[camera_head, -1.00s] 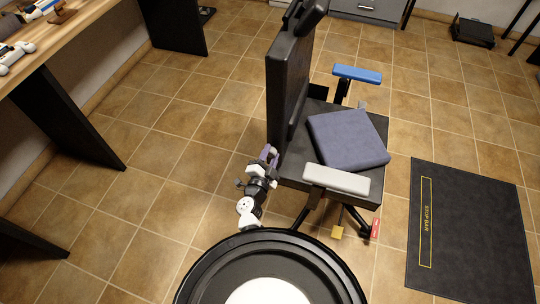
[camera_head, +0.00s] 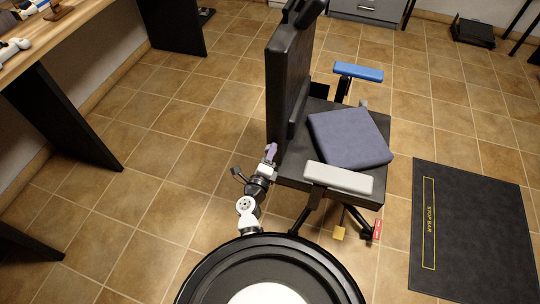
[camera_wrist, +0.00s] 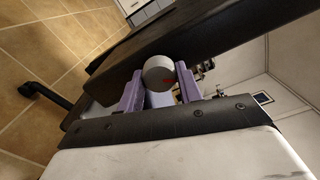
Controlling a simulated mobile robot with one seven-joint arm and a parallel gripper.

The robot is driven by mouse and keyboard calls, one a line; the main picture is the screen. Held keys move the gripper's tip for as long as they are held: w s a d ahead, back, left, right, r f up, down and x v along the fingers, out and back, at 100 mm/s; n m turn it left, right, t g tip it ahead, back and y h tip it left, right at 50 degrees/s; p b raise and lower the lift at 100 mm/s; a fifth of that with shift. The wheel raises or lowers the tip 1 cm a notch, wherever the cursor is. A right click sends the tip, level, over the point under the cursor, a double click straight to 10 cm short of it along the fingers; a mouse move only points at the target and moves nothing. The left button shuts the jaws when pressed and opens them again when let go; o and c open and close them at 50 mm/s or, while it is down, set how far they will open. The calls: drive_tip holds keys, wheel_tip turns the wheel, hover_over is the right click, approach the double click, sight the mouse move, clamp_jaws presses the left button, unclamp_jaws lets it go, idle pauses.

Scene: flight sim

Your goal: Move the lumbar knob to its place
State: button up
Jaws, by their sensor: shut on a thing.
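The lumbar knob (camera_wrist: 159,73) is a light grey round cylinder with a small red mark on its face. It sits between the two purple fingers of my gripper (camera_wrist: 160,90) in the wrist view, and the gripper is shut on it. The dark side of the chair backrest (camera_wrist: 195,35) is right behind the knob; I cannot tell whether they touch. In the head view my gripper (camera_head: 270,153) is at the lower left edge of the black backrest (camera_head: 287,85), and the knob cannot be made out there.
The chair seat (camera_head: 290,166) carries a blue-grey cushion (camera_head: 350,139). A grey armrest (camera_head: 338,178) is on the near side and a blue one (camera_head: 358,71) on the far side. A black mat (camera_head: 470,225) lies right. A wooden table (camera_head: 60,35) stands left, with open tiled floor between.

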drive_tip(key=m+b, duration=1.1)
drive_tip(key=m, duration=1.2)
drive_tip(key=shift+w+a+m, duration=0.1)
drive_tip(key=shift+a+m, duration=0.05)
drive_tip(key=shift+m, duration=0.15)
idle(0.3)
drive_tip(key=o, duration=1)
